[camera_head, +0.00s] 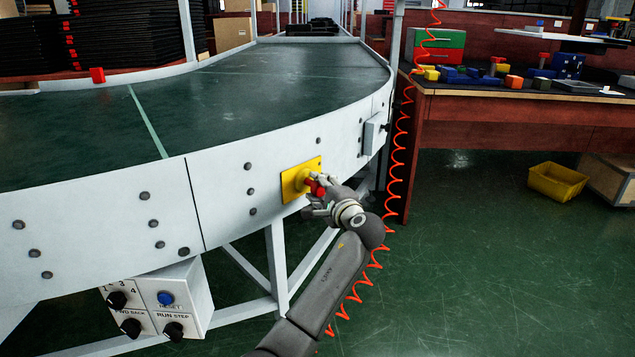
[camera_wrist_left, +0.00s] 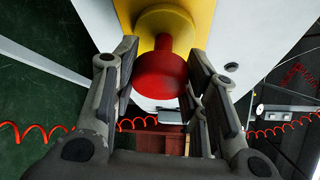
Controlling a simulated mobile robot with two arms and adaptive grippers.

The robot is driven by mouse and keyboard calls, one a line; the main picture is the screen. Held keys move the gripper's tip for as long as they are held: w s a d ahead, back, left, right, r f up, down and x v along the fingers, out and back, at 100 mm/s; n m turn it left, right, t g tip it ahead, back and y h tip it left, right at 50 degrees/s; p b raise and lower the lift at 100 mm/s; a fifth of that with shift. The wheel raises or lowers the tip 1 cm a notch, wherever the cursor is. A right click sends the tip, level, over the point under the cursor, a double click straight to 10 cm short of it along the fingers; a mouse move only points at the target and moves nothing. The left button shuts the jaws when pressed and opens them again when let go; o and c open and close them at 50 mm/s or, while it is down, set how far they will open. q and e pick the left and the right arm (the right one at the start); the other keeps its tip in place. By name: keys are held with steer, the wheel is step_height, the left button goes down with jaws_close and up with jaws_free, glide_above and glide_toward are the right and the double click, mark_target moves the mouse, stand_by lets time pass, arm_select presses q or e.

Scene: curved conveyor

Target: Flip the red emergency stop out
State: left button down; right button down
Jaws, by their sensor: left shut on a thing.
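The red emergency stop (camera_head: 318,187) sticks out from a yellow plate (camera_head: 297,181) on the white side wall of the curved conveyor. My left gripper (camera_head: 316,197) is at it, with its fingers partly hiding it in the head view. In the left wrist view, the round red head of the emergency stop (camera_wrist_left: 161,75) sits between the two fingers of the left gripper (camera_wrist_left: 163,88), one on each side. The left gripper is shut on it. My right gripper is in neither view.
The conveyor's green belt (camera_head: 250,85) curves above the stop. A control box (camera_head: 183,290) with black knobs and a blue button hangs below left. A coiled red cable (camera_head: 398,150) runs down near my arm. A workbench (camera_head: 480,105) and yellow bin (camera_head: 557,181) are on the right.

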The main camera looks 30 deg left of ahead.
arm_select(q)
steer(key=shift+d+f, duration=0.15)
steer(key=shift+f, duration=0.05)
steer(key=c, duration=0.8)
jaws_free()
steer(key=shift+d+r, duration=0.1)
steer(key=shift+d, duration=0.05)
steer(key=shift+s, duration=0.1)
steer(key=v, duration=1.2)
